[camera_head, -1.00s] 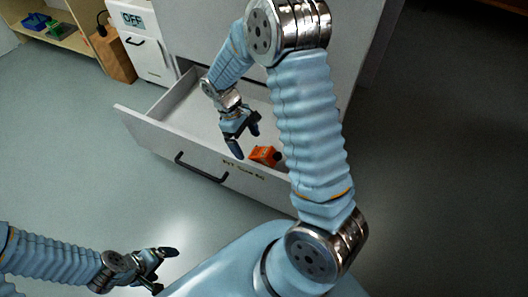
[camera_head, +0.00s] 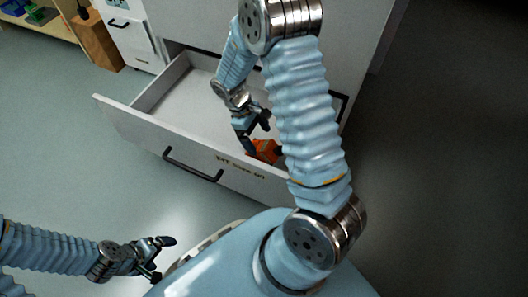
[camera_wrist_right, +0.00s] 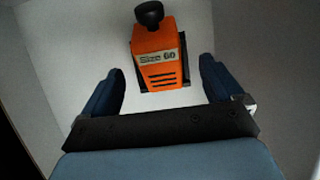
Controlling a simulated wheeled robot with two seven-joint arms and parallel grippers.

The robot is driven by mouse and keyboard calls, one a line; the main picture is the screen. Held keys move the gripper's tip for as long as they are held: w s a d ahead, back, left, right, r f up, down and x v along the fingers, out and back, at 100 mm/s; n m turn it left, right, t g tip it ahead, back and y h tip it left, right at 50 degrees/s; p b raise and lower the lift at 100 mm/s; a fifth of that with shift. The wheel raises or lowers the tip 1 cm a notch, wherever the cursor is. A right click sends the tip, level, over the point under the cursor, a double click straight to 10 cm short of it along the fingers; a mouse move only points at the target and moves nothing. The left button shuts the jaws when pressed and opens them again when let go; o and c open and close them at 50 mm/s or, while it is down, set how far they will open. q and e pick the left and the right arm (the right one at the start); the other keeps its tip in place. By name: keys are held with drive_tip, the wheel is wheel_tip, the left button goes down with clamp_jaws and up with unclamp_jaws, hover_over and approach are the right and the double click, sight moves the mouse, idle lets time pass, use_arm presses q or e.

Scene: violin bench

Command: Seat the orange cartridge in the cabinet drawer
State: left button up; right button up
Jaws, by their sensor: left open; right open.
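The orange cartridge (camera_head: 265,149) is inside the open cabinet drawer (camera_head: 140,123), near the drawer's front wall and partly hidden by my right arm. My right gripper (camera_head: 257,135) is open inside the drawer, close to the cartridge. The cartridge appears between and beyond its two fingers, with gaps on both sides. My left gripper (camera_head: 161,260) is open and empty, outside the drawer at the lower left.
The drawer floor to the left of the cartridge is bare. The drawer front has a black handle (camera_head: 192,165) and a label. A white unit (camera_head: 130,38), a wooden block (camera_head: 95,42) and a shelf with green and blue items stand at the upper left. Open floor lies left.

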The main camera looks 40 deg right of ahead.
sight(263, 145)
drive_tip(key=b+x, duration=0.1)
drive_tip(key=x, duration=0.4)
drive_tip(key=shift+d+f+b, duration=0.15)
drive_tip(key=shift+f+b, duration=0.1)
drive_tip(key=shift+b, duration=0.05)
drive_tip(key=c, duration=1.2)
drive_tip(key=shift+c, duration=0.3)
drive_tip(key=shift+r, duration=0.15)
